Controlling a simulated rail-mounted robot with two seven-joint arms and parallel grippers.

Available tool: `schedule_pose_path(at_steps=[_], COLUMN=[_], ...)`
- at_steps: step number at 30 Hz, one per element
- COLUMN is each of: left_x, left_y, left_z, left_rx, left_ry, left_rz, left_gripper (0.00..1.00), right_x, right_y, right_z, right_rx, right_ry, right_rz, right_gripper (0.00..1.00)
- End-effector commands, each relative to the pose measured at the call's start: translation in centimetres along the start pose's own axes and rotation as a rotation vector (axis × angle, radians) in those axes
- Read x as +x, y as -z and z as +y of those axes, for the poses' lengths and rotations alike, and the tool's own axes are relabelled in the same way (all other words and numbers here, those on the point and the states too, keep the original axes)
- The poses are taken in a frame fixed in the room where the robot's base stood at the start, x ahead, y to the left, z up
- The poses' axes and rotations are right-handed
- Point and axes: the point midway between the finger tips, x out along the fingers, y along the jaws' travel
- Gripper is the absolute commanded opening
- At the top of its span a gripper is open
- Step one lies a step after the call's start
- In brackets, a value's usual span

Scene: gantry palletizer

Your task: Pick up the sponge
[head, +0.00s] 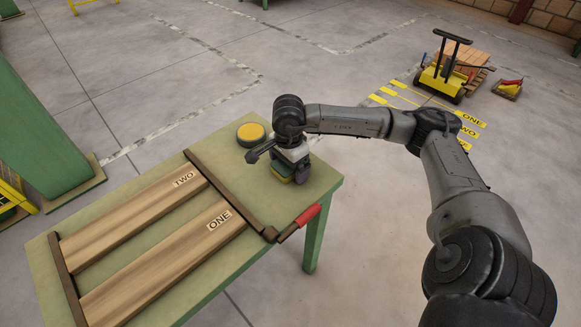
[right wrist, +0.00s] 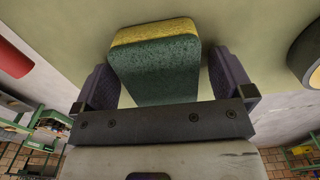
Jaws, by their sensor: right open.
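The sponge (right wrist: 155,65) is a block with a yellow layer and a thicker dark green layer. In the right wrist view it stands between the two fingers of my right gripper (right wrist: 165,85). The fingers are open, with a clear gap on the right side of the sponge; on the left, I cannot tell whether the finger touches it. In the head view, my right gripper (head: 290,165) is low over the green table (head: 318,181) near its far right corner and hides most of the sponge (head: 282,174). My left gripper is not in view.
A round yellow disc with a dark rim (head: 251,134) sits on the table left of the gripper. Wooden boards marked TWO (head: 130,213) and ONE (head: 165,262) lie between dark rails. A red handle (head: 307,214) is at the near right edge. A yellow cart (head: 440,82) stands far off.

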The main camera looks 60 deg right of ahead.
Motion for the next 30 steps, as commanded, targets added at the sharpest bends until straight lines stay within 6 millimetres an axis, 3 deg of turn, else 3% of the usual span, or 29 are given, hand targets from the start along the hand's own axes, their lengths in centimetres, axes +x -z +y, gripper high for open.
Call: schedule_pose_path(at_steps=[3,19,30], left_x=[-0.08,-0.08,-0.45], left_y=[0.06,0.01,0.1], left_z=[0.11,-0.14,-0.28], left_rx=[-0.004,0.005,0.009], left_ry=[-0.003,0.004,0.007], left_rz=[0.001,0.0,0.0], left_gripper=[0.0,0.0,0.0], right_x=[-0.1,-0.11,-0.73], right_y=[0.01,0.02,0.02], right_z=[-0.02,-0.01,-0.04], right_rx=[0.0,0.0,0.0], right_ry=[0.0,0.0,0.001], right_rz=[0.0,0.0,0.001], right_gripper=[0.97,0.46,0.46])
